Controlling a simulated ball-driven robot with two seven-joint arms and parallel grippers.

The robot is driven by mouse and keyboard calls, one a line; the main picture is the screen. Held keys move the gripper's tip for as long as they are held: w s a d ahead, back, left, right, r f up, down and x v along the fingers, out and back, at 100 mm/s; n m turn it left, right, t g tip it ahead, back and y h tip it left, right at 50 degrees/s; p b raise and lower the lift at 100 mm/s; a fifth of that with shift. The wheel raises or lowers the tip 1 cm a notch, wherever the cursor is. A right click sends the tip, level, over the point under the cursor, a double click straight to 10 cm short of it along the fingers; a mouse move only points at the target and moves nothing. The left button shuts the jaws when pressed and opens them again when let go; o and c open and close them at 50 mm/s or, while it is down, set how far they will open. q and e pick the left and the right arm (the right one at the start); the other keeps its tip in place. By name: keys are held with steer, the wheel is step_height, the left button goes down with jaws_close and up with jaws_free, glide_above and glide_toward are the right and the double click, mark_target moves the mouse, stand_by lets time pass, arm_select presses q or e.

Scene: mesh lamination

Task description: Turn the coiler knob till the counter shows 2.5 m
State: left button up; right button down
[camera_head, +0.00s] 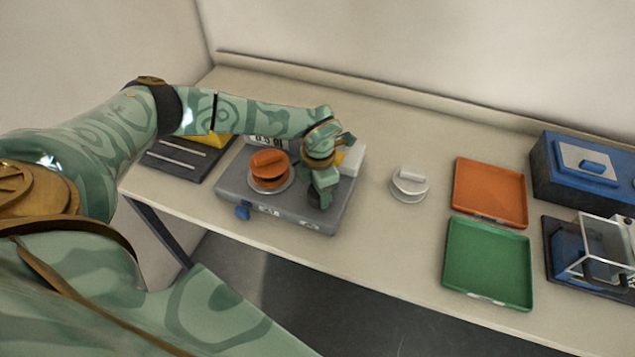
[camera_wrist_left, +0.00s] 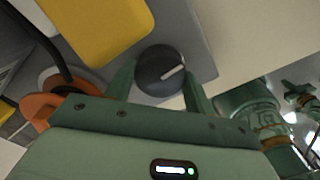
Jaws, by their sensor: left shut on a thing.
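The coiler is a grey box (camera_head: 240,191) on the table with an orange reel (camera_head: 268,163) on top. Its counter (camera_head: 265,142) is partly behind my left arm; its small digits seem to start with 0.5, but I cannot read them surely. My left gripper (camera_head: 321,192) points down at the right part of the coiler. In the left wrist view the dark round knob (camera_wrist_left: 157,75) with a white mark lies between my left gripper's two fingers (camera_wrist_left: 160,88), which are shut on it. The knob is hidden in the head view. My right gripper is not in view.
A white reel (camera_head: 409,184) stands right of the coiler. Beyond it are an orange tray (camera_head: 490,191), a green tray (camera_head: 487,264), a blue box (camera_head: 588,168) and a clear-covered device (camera_head: 600,250). A dark slotted plate (camera_head: 180,158) lies left.

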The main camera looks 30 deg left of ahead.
arm_select(q)
steer(key=m+p, duration=0.2)
steer(key=m, duration=0.2)
steer(key=shift+w+r+m, duration=0.1)
steer(key=shift+m, duration=0.3)
stand_by(0.4)
steer(key=o, duration=1)
steer(key=shift+a, duration=0.1)
